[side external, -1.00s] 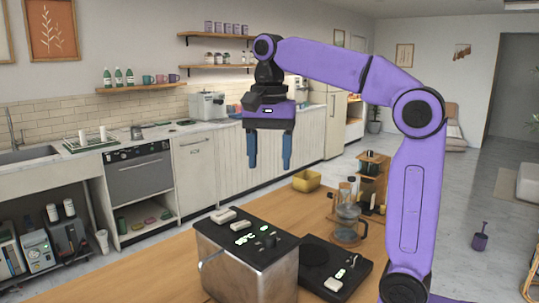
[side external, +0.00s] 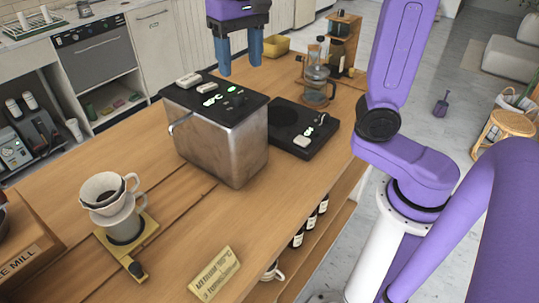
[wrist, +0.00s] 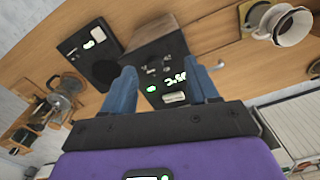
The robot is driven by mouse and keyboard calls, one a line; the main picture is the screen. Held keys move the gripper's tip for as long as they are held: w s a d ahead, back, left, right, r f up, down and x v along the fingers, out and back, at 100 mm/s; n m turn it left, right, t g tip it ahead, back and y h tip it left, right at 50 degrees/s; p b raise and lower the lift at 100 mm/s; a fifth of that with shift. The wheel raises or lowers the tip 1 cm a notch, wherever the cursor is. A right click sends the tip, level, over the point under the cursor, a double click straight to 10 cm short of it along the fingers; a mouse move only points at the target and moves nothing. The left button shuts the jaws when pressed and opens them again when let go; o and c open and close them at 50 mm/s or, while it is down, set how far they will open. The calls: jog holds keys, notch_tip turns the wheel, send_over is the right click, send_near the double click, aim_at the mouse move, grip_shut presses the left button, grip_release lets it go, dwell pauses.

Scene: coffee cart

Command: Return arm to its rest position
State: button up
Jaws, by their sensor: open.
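My gripper (side external: 240,68) is open and empty, with its two blue fingers pointing down. It hangs in the air above and a little behind the metal coffee machine (side external: 222,150), apart from it. In the wrist view my gripper (wrist: 162,82) shows its two fingers spread with nothing between them, and the machine's black top (wrist: 160,68) with lit green digits lies beyond. My upper arm and most of the wrist are cut off by the top edge of the side view.
A black scale (side external: 303,128) sits right of the machine, with a glass brewer (side external: 317,88) behind it. A dripper (side external: 108,190) on a cup, a small sign (side external: 214,273) and a mill box (side external: 28,252) are at the front.

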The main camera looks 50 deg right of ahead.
jog(key=s+d+f+n, duration=0.2)
jog(key=s+f+n, duration=0.5)
jog(key=s, duration=0.3)
jog(key=s+d+f+n, duration=0.3)
jog(key=s+f+n, duration=0.5)
jog(key=s, duration=0.2)
jog(key=shift+s+d+n, duration=0.2)
jog(key=shift+s+n, duration=0.05)
jog(key=shift+n, duration=0.05)
